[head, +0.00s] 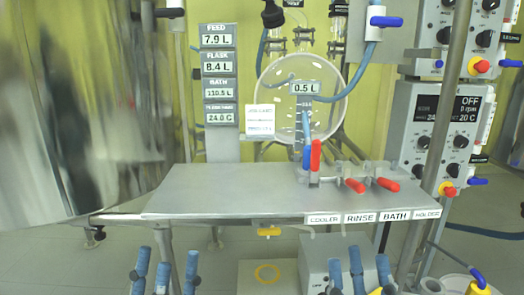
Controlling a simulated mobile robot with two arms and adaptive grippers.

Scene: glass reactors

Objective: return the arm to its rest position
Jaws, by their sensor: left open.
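My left gripper (166,256) shows at the bottom edge, left of centre. Its blue fingers point up and stand apart, with nothing between them. My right gripper (358,256) shows at the bottom edge, right of centre. Its blue fingers are also spread and hold nothing that I can see. Both grippers appear in front of and below the steel shelf (230,204); neither appears to touch it. The lower parts of both grippers and most of both arms are cut off by the frame's bottom edge.
The shelf carries red-handled valves (355,185) and labels at its right. Behind it stand a display column (219,76) and a round glass vessel (327,97). Control boxes (438,130) hang at right. A large shiny drum-like surface (60,110) fills the left. A grey box (322,256) stands below.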

